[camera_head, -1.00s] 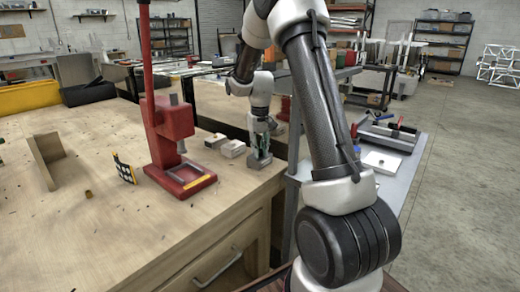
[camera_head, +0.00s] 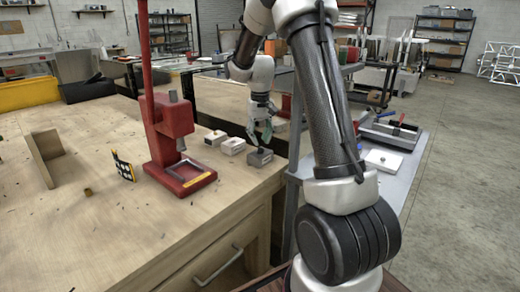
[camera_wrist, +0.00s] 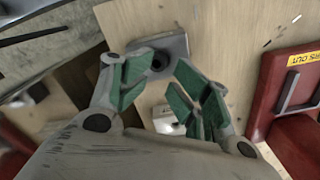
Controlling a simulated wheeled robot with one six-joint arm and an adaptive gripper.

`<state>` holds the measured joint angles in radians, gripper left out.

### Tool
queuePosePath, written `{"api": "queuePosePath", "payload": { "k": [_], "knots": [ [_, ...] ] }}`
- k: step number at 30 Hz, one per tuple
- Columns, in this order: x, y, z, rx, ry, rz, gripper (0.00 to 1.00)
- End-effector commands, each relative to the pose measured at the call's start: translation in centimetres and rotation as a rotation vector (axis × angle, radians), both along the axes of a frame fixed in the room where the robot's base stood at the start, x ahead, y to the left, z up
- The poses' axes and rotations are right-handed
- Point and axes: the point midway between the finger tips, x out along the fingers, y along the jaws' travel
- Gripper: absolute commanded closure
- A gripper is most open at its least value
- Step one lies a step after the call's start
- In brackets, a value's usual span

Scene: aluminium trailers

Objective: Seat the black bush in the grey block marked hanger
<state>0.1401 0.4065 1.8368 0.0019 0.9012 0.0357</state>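The grey block (camera_head: 259,158) stands on the bench near its right edge, the nearest of a short row of blocks. In the wrist view the grey block (camera_wrist: 174,45) lies just beyond my fingertips. A dark round shape (camera_wrist: 158,62) shows on it between the fingertips. It looks like the black bush in the block's hole, but I cannot tell how deep it sits. My gripper (camera_head: 262,136) is above the block, its green-padded fingers spread. In the wrist view my gripper (camera_wrist: 160,78) is open with nothing held. No marking on the block is readable.
Two paler blocks, a white one (camera_head: 232,146) and another (camera_head: 215,138), stand left of the grey block. The red press (camera_head: 172,135) stands further left. A small brass-coloured piece (camera_head: 88,191) lies on the open bench. A grey side table (camera_head: 376,185) is at the right.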

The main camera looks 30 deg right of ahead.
Motion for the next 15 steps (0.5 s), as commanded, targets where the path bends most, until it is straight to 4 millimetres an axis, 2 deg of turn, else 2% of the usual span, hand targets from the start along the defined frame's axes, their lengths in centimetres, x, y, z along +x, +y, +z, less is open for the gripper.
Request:
{"api": "queuePosePath", "payload": {
  "k": [1, 6, 12, 15],
  "knots": [
    [0.1, 0.0, 1.4, -0.001, -0.006, 0.000, 0.60],
    [0.1, 0.0, 5.0, -0.001, -0.005, 0.000, 0.60],
    [0.0, 0.0, 7.4, -0.001, -0.004, 0.000, 0.60],
    [-0.8, 0.3, 8.7, -0.003, -0.015, 0.006, 0.60]
  ]
}}
